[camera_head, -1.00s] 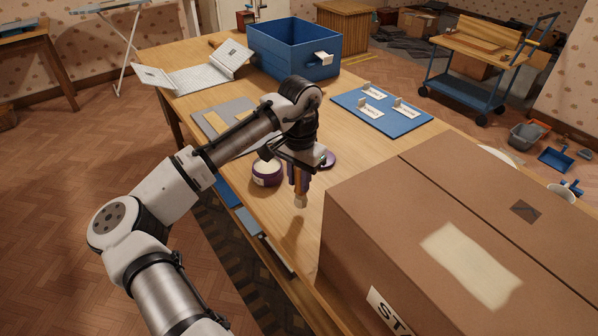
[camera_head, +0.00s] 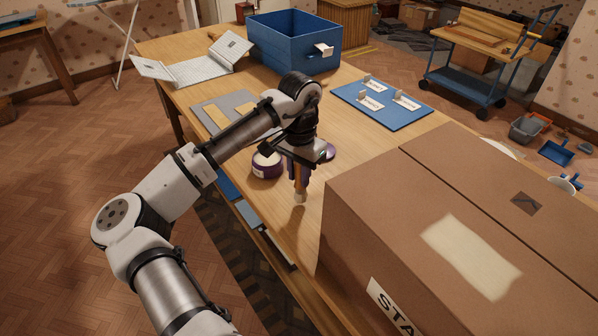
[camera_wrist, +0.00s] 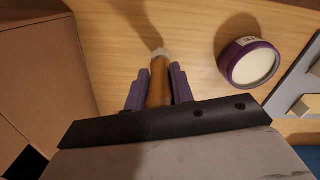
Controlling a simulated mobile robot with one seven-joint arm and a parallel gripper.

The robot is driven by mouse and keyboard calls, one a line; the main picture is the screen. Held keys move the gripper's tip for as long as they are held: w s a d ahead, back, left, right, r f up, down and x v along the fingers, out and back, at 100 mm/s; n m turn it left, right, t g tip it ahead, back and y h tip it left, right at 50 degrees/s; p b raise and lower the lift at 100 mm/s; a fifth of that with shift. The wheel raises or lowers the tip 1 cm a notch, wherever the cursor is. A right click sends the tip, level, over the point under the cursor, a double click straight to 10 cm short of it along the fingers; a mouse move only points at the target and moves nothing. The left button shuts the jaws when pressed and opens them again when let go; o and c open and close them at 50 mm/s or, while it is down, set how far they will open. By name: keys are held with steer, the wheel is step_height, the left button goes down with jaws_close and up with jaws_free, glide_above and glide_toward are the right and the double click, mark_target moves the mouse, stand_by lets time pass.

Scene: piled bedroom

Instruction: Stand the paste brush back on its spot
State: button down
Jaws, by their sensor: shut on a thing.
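My gripper (camera_head: 300,172) is shut on the paste brush and holds it upright, bristles down, close over the table between the purple jar and the big carton. The paste brush has an orange-brown handle (camera_wrist: 158,84) and a pale bristle end, which shows low in the head view (camera_head: 300,197). In the wrist view the brush lies between the purple fingers (camera_wrist: 155,88). I cannot tell whether its tip touches the wood. A purple paste jar (camera_head: 266,166) with pale contents stands just left of the gripper; it also shows in the wrist view (camera_wrist: 248,63).
A large cardboard carton (camera_head: 385,190) stands close on the right. A grey board (camera_head: 215,112), a blue board with labels (camera_head: 350,98) and a blue bin (camera_head: 270,50) are farther back. Bare table (camera_head: 270,215) lies in front.

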steer(key=shift+f, duration=1.05)
stand_by(0.5)
steer(key=c, duration=1.1)
jaws_free()
steer(key=shift+r, duration=0.1)
steer(key=shift+r+p, duration=3.35)
steer(key=shift+r, duration=0.6)
